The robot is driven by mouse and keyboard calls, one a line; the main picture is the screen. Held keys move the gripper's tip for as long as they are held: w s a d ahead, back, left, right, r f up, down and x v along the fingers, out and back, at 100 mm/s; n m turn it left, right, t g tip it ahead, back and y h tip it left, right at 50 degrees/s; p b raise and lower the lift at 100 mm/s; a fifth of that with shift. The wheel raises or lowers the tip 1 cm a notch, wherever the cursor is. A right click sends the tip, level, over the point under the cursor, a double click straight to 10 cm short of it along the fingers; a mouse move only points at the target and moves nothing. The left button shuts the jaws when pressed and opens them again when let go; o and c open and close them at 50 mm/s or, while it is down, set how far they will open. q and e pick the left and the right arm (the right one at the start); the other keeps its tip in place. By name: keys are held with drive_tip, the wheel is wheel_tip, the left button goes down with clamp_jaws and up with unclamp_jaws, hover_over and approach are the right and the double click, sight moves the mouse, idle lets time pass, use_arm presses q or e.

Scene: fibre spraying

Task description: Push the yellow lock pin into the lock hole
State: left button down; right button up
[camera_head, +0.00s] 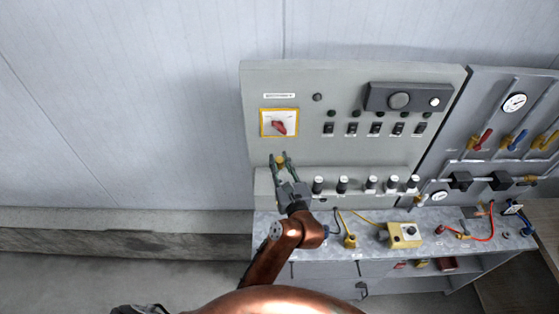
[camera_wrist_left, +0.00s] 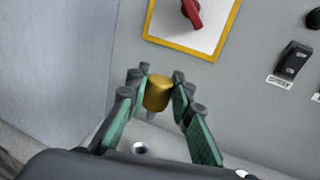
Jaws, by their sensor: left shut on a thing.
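The yellow lock pin (camera_wrist_left: 157,93) is between the fingers of my left gripper (camera_wrist_left: 160,92) in the left wrist view, its grey tip pointing down. In the head view my left gripper (camera_head: 281,163) is shut on the yellow pin (camera_head: 280,161), in front of the grey control panel below the red switch (camera_head: 280,127). A small dark round hole with a light rim (camera_wrist_left: 139,149) shows on the light ledge below the pin in the left wrist view. The pin appears above and apart from it. My right gripper is not in view.
The panel (camera_head: 262,84) carries a row of black switches (camera_head: 376,128) and a row of black-and-white knobs (camera_head: 343,184) to the right of my gripper. A grey bench (camera_head: 345,247) below holds a yellow box (camera_head: 404,235) and cables. The wall to the left is bare.

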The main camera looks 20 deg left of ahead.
sight(280, 170)
use_arm(q)
drive_tip(key=shift+f, duration=0.6)
drive_tip(key=shift+f+b, duration=0.85)
drive_tip(key=shift+b, duration=0.05)
drive_tip(key=shift+f+b, duration=0.5)
drive_tip(key=shift+f, duration=0.3)
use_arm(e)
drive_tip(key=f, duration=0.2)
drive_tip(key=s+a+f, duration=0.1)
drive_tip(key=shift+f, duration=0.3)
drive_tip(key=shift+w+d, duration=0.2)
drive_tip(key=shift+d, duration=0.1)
use_arm(q)
drive_tip(key=shift+s, duration=0.1)
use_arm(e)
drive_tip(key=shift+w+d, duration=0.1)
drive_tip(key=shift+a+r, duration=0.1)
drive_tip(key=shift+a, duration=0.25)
use_arm(q)
drive_tip(key=shift+f+b, duration=0.65)
drive_tip(key=shift+f, duration=0.1)
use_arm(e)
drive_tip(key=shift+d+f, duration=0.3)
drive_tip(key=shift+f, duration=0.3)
